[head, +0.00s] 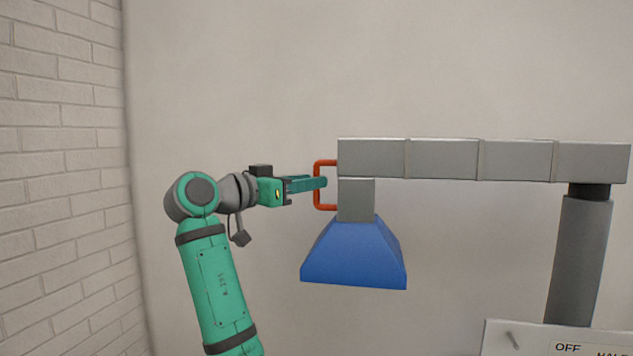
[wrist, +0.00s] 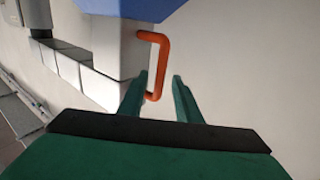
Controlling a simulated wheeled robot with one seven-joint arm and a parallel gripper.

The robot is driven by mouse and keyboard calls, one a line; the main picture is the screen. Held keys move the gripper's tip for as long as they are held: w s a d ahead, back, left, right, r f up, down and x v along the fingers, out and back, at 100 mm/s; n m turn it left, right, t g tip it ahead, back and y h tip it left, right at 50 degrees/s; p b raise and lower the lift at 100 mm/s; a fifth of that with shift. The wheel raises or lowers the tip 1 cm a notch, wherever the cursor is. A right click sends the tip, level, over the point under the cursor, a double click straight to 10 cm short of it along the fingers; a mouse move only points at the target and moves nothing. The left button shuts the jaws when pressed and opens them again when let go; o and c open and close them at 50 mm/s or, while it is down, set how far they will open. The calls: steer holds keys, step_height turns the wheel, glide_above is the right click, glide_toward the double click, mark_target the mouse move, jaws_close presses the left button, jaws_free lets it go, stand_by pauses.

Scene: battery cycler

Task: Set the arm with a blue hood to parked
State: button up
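The grey jointed arm (head: 443,159) runs level from a dark post to the left, and the blue hood (head: 354,255) hangs below its left end. An orange handle (head: 317,188) stands out from that left end; it also shows in the wrist view (wrist: 163,58). The hood shows at the top of the wrist view (wrist: 130,8). My gripper (head: 324,183) reaches the handle from the left. In the wrist view its two fingers (wrist: 161,88) are apart, with the lower part of the handle between or just beside the left finger. I cannot tell whether they touch.
The dark post (head: 580,255) carries the arm at the right. A pale panel (head: 530,340) with the words OFF and HALF stands at the lower right. A brick wall (head: 60,180) is at the left. The space around the hood looks free.

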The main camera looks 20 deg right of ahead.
steer(key=shift+x, duration=1.5)
jaws_close()
steer(key=shift+a, duration=0.15)
